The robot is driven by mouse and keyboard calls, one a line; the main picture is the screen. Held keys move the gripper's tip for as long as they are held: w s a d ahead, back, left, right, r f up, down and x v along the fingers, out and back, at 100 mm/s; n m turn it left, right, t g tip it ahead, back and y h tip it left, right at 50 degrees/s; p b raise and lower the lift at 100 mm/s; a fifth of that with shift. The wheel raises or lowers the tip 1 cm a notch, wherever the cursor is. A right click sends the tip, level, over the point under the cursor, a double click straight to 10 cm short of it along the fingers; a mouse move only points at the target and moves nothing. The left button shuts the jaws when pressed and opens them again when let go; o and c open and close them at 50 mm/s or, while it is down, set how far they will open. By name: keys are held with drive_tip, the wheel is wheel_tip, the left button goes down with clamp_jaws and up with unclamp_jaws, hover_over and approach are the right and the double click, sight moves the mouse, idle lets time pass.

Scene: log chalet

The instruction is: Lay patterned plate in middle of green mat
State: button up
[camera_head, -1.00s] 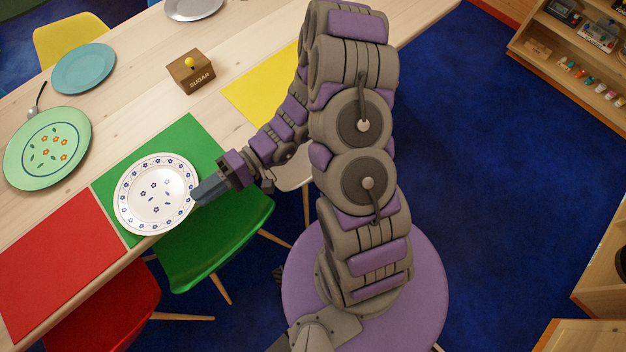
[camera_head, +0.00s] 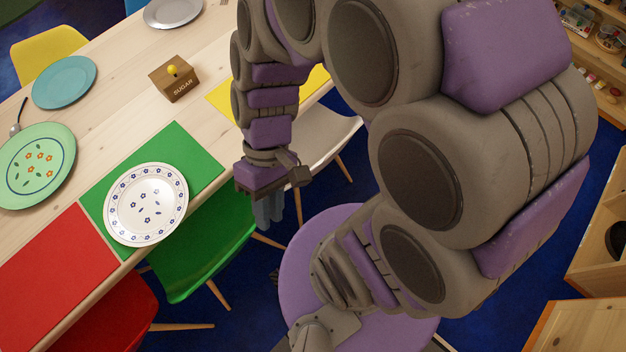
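The patterned plate (camera_head: 146,204), white with blue flowers, lies on the green mat (camera_head: 186,146). It sits off the mat's middle, toward the table's front edge. Its near rim reaches past the mat's front edge, and more bare green shows on the far right side. My gripper (camera_head: 268,210) is to the right of the plate and apart from it, pointing down in front of the table, above the floor side near the green chair. Its two fingers show with a narrow gap and hold nothing.
A red mat (camera_head: 52,268) adjoins the green mat on the left. A green flowered plate (camera_head: 38,180), a teal plate (camera_head: 64,82) and a sugar box (camera_head: 173,84) stand on the table. A green chair (camera_head: 205,245) and a white chair (camera_head: 325,135) are at the front.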

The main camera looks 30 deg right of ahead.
drive_tip(key=s+d+r+m+t+h, duration=0.2)
drive_tip(key=d+r+m+t+h, duration=0.1)
drive_tip(key=d, duration=0.5)
drive_tip(key=shift+r+t+h, duration=0.3)
drive_tip(key=shift+r+h, duration=0.1)
drive_tip(key=shift+h, duration=0.2)
drive_tip(key=shift+s+d+r, duration=0.1)
drive_tip(key=shift+s+d, duration=0.05)
drive_tip(key=shift+d, duration=0.1)
clamp_jaws()
